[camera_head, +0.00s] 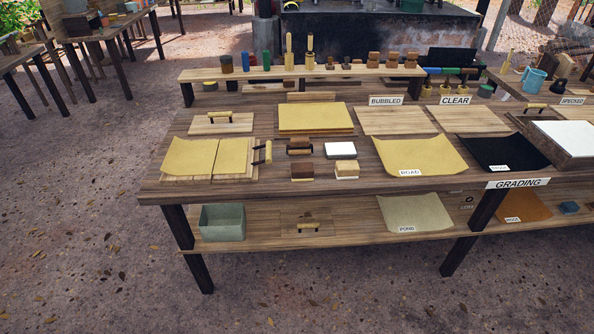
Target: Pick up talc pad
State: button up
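A wooden table (165,197) stands in front of me. Near its front middle is a small group of blocks and pads. One is a flat white-topped pad with a dark edge (340,149). Below it is a tan-topped block with a pale base (346,169). To the left are a brown block (302,169) and a dark block with a pale handle (299,146). None of these carries a readable label, so I cannot tell for certain which is the talc pad; the white-topped one looks most chalky. My gripper is not in view.
Yellow sheets (313,117) and a black sheet (494,152) lie around the group. A raised shelf (225,75) with bottles and blocks runs along the back. A lower shelf (345,234) holds a grey-green bin (222,222). The ground in front (330,300) is clear.

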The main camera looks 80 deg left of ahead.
aim_at(344, 170)
jog(key=u, duration=3.25)
jog(key=i, duration=0.95)
jog(key=u, duration=0.05)
